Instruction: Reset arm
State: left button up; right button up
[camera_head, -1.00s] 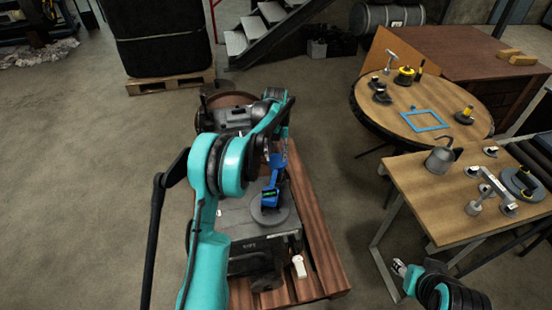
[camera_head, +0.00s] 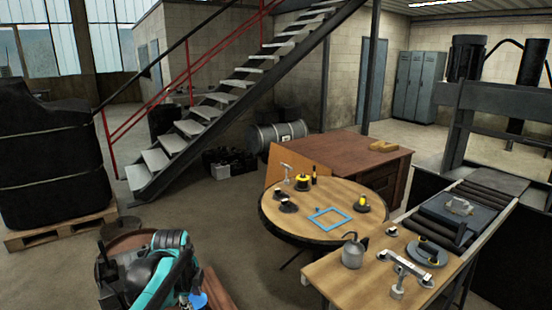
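My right arm and gripper are out of view.
A round wooden table (camera_head: 280,222) with a blue frame (camera_head: 330,218) and several small parts stands mid-view. A workbench (camera_head: 330,272) with an oil can (camera_head: 353,251) and metal parts is at right. Stairs (camera_head: 215,100) rise behind. Floor between arm and round table is clear.

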pick_arm(q)
jog(key=s+d+f+n+t, duration=0.1)
jog(key=s+d+n+t, duration=0.1)
jog(key=s+n, duration=0.7)
jog(key=s+d+f+n+t, duration=0.1)
jog(key=s+d+n+t, duration=0.1)
jog(key=s+n, duration=0.7)
jog(key=s+d, duration=0.1)
jog(key=s, duration=0.1)
jog(key=shift+s+f+n, duration=0.2)
jog(key=shift+s+n, duration=0.1)
jog(key=shift+n, duration=0.1)
